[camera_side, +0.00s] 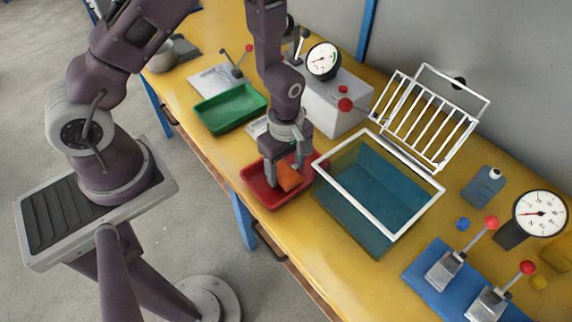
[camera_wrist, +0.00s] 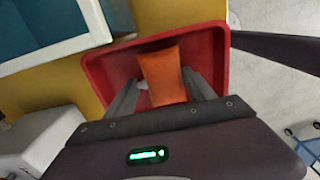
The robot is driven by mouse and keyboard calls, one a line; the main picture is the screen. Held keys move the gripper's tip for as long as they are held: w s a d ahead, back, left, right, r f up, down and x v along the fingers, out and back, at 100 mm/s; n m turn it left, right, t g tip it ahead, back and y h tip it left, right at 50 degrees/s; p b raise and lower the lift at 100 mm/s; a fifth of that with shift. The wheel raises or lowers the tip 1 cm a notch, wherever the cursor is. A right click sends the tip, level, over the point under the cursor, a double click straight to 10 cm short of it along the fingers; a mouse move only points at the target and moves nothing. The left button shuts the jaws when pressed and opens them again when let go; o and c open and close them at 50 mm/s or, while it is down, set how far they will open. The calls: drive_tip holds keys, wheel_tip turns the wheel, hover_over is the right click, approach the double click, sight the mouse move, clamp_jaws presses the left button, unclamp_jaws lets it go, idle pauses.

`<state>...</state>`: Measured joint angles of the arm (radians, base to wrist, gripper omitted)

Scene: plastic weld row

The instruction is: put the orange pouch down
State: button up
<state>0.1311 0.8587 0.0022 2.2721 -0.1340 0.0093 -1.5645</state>
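The orange pouch (camera_side: 290,179) is between the fingers of my gripper (camera_side: 284,173), low inside the red tray (camera_side: 251,182) at the middle of the bench. In the wrist view the pouch (camera_wrist: 164,76) stands out in front of my palm, with a finger of my gripper (camera_wrist: 161,82) against each side edge. The red tray (camera_wrist: 101,70) lies behind it in that view, and its visible floor is otherwise empty. I cannot tell whether the pouch's lower end touches the tray floor.
A green tray (camera_side: 231,107) stands to the left. A blue-green basin with a white frame (camera_side: 409,221) is close on the right, with a wire rack (camera_side: 425,118) behind it. A grey box with a gauge (camera_side: 324,60) stands behind my gripper. Lever clamps (camera_side: 442,268) are far right.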

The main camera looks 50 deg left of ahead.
drive_tip(key=o, duration=0.4)
wheel_tip(320, 180, up, 13)
wheel_tip(320, 180, up, 12)
drive_tip(key=m+t, duration=0.2)
drive_tip(key=m, duration=0.5)
hover_over(286, 168)
drive_tip(key=s+a, duration=0.1)
drive_tip(key=s, duration=0.3)
drive_tip(key=s+a+r+m+t, duration=0.3)
drive_tip(key=s+r+m, duration=0.4)
drive_tip(key=s+m, duration=0.4)
drive_tip(key=shift+s+t, duration=0.2)
drive_tip(key=shift+t, duration=0.1)
